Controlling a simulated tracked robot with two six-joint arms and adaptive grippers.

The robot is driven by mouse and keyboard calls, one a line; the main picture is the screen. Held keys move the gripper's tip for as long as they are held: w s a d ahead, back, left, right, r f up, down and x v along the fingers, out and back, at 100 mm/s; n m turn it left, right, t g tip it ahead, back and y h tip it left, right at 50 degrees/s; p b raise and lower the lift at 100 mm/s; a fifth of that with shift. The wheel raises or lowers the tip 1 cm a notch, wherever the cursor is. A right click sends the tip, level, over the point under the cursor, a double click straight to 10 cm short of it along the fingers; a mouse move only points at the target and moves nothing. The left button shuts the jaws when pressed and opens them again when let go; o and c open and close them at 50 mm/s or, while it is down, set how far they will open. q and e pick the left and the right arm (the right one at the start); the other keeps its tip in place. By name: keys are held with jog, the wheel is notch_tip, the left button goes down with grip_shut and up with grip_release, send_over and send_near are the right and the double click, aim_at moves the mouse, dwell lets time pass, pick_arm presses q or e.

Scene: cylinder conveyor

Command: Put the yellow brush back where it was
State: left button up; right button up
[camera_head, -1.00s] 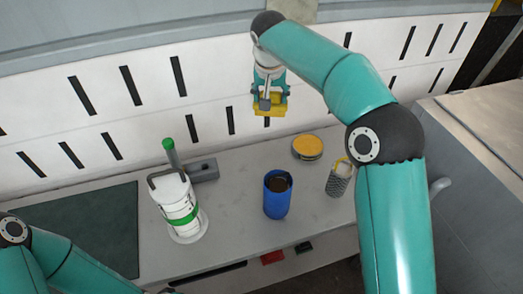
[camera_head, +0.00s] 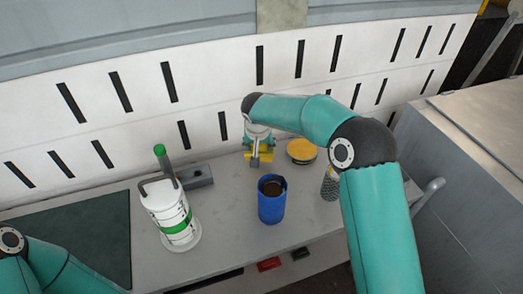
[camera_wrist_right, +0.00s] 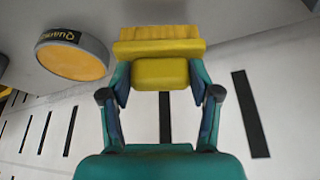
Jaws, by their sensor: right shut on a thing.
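The yellow brush (camera_head: 258,157) is held in my right gripper (camera_head: 258,145), above the back part of the bench, left of a round yellow-topped tin. The right wrist view shows the brush (camera_wrist_right: 160,72) between the two fingers of the right gripper (camera_wrist_right: 160,85), with its bristle end facing away from the palm. I cannot tell whether the brush touches the bench. My left arm shows at the lower left of the head view, but its gripper is outside the picture.
The yellow-topped tin (camera_head: 301,151) stands close to the right of the brush. A blue cup (camera_head: 271,205) with dark contents stands in front. A white container with a green band (camera_head: 172,225) and a grey block (camera_head: 199,176) are left. A grater (camera_head: 328,188) is partly hidden by my right arm.

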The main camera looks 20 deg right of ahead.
jog(key=shift+f, duration=1.25)
jog(key=shift+f, duration=0.15)
jog(key=o, duration=1)
jog(key=shift+r, duration=0.2)
jog(key=v, duration=1.2)
jog(key=shift+b, duration=0.4)
